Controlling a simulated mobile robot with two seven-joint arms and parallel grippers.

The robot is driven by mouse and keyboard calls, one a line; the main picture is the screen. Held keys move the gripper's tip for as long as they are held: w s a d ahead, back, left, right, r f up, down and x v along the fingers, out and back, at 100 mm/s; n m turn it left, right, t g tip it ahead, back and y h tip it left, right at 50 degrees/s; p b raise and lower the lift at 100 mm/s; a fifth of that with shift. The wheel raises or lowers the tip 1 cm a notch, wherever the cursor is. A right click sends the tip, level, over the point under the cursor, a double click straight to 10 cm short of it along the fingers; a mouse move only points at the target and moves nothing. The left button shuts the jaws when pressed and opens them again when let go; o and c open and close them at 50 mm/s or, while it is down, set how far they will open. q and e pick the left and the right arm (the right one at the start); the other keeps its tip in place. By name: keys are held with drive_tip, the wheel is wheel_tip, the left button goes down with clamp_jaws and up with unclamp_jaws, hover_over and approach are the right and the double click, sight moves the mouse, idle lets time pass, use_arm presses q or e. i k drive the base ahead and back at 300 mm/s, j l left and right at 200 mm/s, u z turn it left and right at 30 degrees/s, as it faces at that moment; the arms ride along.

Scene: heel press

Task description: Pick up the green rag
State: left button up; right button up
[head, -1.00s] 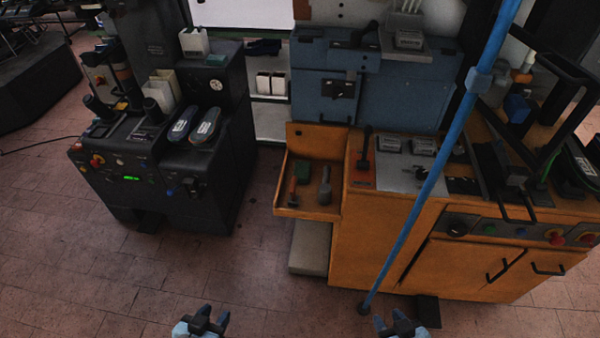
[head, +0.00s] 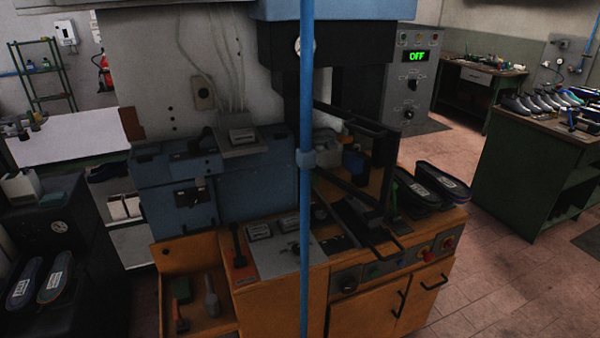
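A small dark green item (head: 182,290) lies in the open orange side tray (head: 168,249) at the lower left; it looks blocky, and I cannot tell for sure that it is the green rag. A tool with a reddish handle (head: 180,318) lies just in front of it, and a grey tool (head: 211,299) lies to its right. Neither of my grippers is in view.
A blue vertical pole (head: 305,220) stands in front of the orange press cabinet (head: 375,310). Dark shoe soles (head: 432,187) lie on the cabinet's right side. A black machine (head: 85,235) stands at left. Open tiled floor (head: 500,250) lies at right.

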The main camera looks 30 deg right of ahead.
sight(182, 288)
drive_tip(key=i+l+z, duration=0.15)
drive_tip(key=z, duration=0.2)
drive_tip(key=i+l+z, duration=0.1)
drive_tip(key=i+z, duration=0.25)
drive_tip(key=k+l, duration=0.05)
drive_tip(key=k, duration=0.05)
